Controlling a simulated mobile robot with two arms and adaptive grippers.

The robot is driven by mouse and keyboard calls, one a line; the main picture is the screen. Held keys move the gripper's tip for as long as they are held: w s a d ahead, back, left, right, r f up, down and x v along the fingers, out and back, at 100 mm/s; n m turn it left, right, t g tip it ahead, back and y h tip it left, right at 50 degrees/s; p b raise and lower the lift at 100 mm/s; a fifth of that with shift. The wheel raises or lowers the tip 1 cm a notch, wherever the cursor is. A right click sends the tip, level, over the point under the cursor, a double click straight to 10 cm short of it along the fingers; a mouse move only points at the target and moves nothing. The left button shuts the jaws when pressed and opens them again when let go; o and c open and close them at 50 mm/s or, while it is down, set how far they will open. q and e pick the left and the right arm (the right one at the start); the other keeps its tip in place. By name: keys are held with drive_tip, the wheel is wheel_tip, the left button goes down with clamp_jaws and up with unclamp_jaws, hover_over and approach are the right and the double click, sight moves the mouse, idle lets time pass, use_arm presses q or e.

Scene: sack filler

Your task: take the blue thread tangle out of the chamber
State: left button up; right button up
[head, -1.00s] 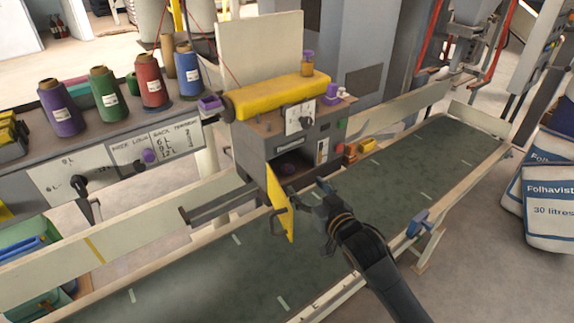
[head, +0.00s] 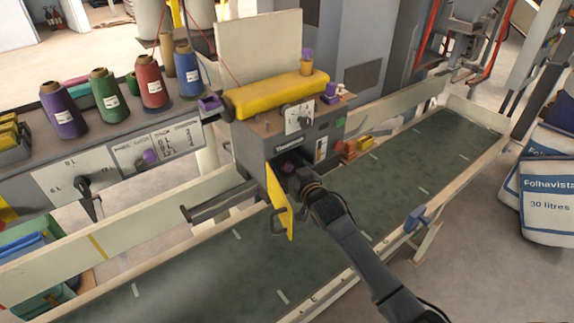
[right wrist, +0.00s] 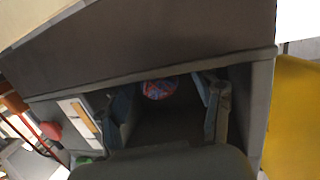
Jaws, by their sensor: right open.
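The chamber (head: 275,160) is the dark opening in the front of the grey sewing machine housing, and its yellow door (head: 279,204) hangs open. Inside, a small round tangle (right wrist: 159,88) looks blue with reddish-pink strands in the right wrist view. It sits at the back, between my fingers as seen from the wrist. My right gripper (right wrist: 168,108) is open and empty, its two fingers at the opening and pointing in. In the head view my right wrist hides the fingers and part of the opening. My left gripper is out of view.
The yellow door stands close to the left of my right wrist. A green conveyor belt (head: 400,180) runs below. Purple, green, red and blue thread spools (head: 188,72) stand on the left bench. A yellow roller cover (head: 275,95) tops the machine. White sacks (head: 548,200) stand at right.

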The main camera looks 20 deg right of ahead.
drive_tip(key=c, duration=0.9)
drive_tip(key=shift+r, duration=0.1)
